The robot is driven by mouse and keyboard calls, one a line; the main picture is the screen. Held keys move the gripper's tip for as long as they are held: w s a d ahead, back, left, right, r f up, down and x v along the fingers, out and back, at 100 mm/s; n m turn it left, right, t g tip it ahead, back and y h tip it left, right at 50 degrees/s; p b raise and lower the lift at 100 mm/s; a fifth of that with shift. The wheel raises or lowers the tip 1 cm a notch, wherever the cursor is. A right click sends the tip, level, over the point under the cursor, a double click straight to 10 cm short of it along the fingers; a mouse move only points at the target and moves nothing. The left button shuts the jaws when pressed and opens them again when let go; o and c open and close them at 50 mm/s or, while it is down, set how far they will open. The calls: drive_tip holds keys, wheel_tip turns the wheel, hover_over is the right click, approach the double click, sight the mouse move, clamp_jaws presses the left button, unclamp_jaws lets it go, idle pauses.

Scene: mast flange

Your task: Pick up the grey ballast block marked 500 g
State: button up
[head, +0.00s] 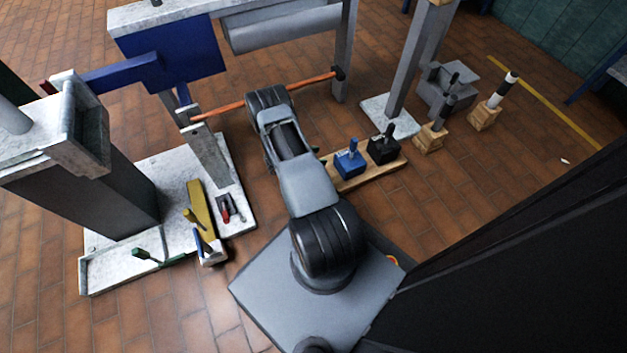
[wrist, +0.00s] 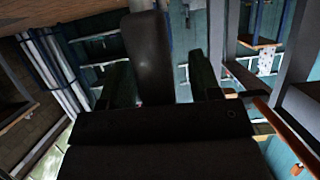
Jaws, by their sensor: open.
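A blue block (head: 349,162) and a black block (head: 383,149), both with handles, stand on a wooden board. No 500 g marking is legible on any of them. My gripper (wrist: 160,80) shows in the wrist view with its two dark fingers apart. A dark rounded shape (wrist: 147,55) shows between the fingers; I cannot tell what it is. No ballast block is recognisable in the wrist view. My arm hides the gripper in the head view.
The wooden board (head: 350,182) lies right of my arm. An orange bar (head: 220,108) runs across behind the arm. A grey post (head: 408,70) on a pale plate stands near the blocks. Tools lie on a pale base at left.

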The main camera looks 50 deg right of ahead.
drive_tip(key=shift+c, duration=0.4)
clamp_jaws()
